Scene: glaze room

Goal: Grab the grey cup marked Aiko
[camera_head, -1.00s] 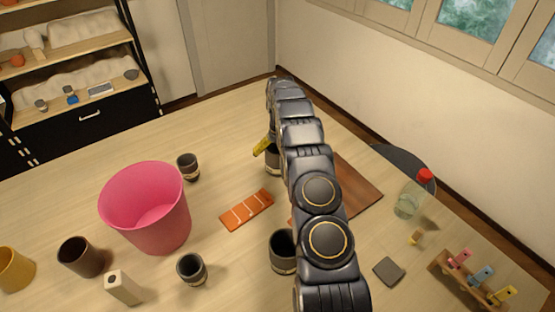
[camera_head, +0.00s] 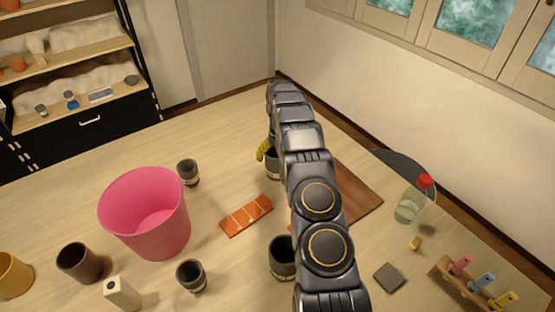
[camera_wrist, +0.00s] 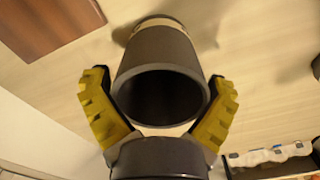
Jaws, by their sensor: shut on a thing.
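A dark grey cup (camera_head: 273,167) with a pale base band stands at the far side of the table, partly hidden by my arm. In the wrist view the same cup (camera_wrist: 160,50) shows its dark open mouth. My gripper (camera_wrist: 160,82) has its yellow fingers on both sides of this cup and is shut on it. One yellow finger of my gripper (camera_head: 264,150) shows at the cup's left in the head view. Other similar grey cups stand at the back (camera_head: 188,172), at the front (camera_head: 191,276) and beside my arm (camera_head: 281,257). No name is readable on any cup.
A pink bin (camera_head: 150,225), a brown cup (camera_head: 80,262), a pale block (camera_head: 121,293) and a yellow cup (camera_head: 14,274) stand left. An orange strip (camera_head: 246,215) lies mid-table. A brown board (camera_head: 355,195), bottle (camera_head: 408,207) and clip rack (camera_head: 470,284) are right.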

